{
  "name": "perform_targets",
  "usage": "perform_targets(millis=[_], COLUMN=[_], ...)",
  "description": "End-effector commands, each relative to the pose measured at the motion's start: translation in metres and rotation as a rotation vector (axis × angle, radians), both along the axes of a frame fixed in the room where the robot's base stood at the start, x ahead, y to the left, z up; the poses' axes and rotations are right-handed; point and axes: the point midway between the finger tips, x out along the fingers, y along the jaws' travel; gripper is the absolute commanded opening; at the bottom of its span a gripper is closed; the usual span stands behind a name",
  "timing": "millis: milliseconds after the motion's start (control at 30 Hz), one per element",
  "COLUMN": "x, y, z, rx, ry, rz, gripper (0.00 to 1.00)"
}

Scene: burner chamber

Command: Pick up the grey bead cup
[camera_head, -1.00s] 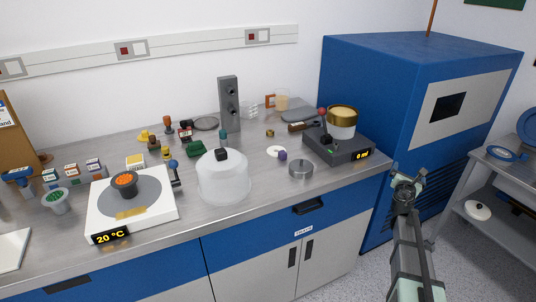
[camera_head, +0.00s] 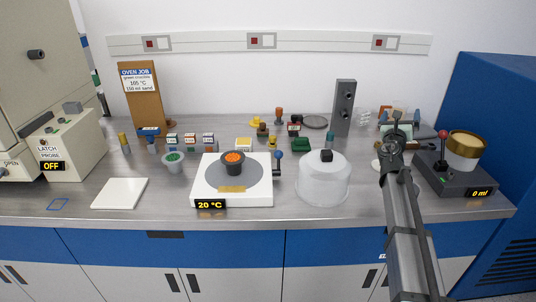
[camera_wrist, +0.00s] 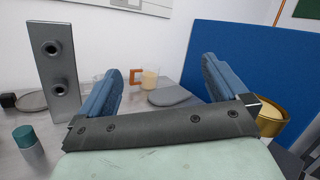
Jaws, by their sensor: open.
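A light grey cup (camera_head: 173,163) with green contents stands on the bench left of the hot plate in the head view. A dark grey cup (camera_head: 233,167) with orange contents stands on the hot plate (camera_head: 208,188). I cannot tell for sure which one is the grey bead cup. My gripper (camera_head: 398,118) is raised over the right part of the bench, far to the right of both cups. In the wrist view its two blue fingers (camera_wrist: 160,78) are wide apart with nothing between them. Neither cup shows in the wrist view.
A clear dome (camera_head: 323,181) stands between the hot plate and my arm. A grey upright block (camera_head: 344,108) stands behind it. A dispenser (camera_head: 455,180) is at the right, near a blue cabinet (camera_head: 500,110). A white tile (camera_head: 120,193) lies front left. Small boxes stand behind the cups.

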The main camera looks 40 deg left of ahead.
Motion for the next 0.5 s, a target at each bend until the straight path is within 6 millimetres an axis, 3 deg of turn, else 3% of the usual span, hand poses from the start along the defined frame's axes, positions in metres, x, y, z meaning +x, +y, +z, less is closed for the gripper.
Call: perform_targets(millis=[33,100,267,500], x=[-0.011,-0.029,-0.073,-0.153], y=[0.029,0.063,0.137,0.239], z=[0.006,0.014,0.032,0.058], rx=[0.004,0.009,0.024,0.051], ry=[-0.009,-0.022,-0.049,-0.082], rz=[0.019,0.041,0.085,0.151], gripper=[1.0,1.0,1.0,1.0])
